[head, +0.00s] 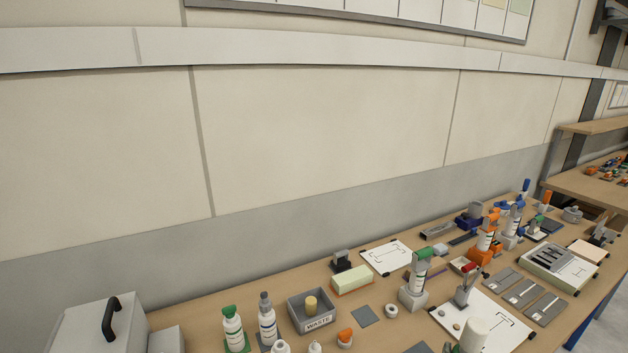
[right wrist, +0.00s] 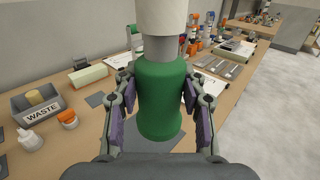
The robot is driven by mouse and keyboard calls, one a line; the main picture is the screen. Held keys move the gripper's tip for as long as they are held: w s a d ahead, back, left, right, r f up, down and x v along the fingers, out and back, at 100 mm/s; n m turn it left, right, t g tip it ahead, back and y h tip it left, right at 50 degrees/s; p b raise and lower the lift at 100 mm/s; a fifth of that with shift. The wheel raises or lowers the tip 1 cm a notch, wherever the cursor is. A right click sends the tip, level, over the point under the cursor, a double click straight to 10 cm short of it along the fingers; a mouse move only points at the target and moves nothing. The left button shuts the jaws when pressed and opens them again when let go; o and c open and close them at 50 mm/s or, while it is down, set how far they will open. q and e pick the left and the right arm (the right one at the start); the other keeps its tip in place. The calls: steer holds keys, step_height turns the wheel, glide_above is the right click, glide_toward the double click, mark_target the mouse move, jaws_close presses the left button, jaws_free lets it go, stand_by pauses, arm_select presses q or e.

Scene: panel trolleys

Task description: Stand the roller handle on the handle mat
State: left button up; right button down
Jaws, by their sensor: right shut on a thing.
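The roller handle has a green grip (right wrist: 160,100), a grey neck and a white roller on top. In the right wrist view my right gripper (right wrist: 160,88) is shut on the green grip, one finger on each side, with the roller end up. A dark grey flat patch (head: 418,348) at the bottom edge of the head view looks like the handle mat, mostly cut off. Grey also shows below the grip in the wrist view, partly hidden by the gripper. My left gripper is not in view.
A grey WASTE bin (head: 315,312) stands left of the handle. A green-topped tool in a stand (head: 414,285) and a white marked board (head: 490,318) are close behind.

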steer(key=w+a+f+n+y, duration=0.2)
steer(key=w+a+f+y, duration=0.1)
steer(key=w+a, duration=0.2)
steer(key=w+a+f+n+t+y+b, duration=0.1)
steer(key=w+a+f+n+y, duration=0.2)
steer(key=w+a, duration=0.3)
steer(key=shift+a+f+t+y, duration=0.3)
steer(key=shift+a+f+y, duration=0.3)
steer(key=shift+y, duration=0.2)
steer(key=shift+w, duration=0.15)
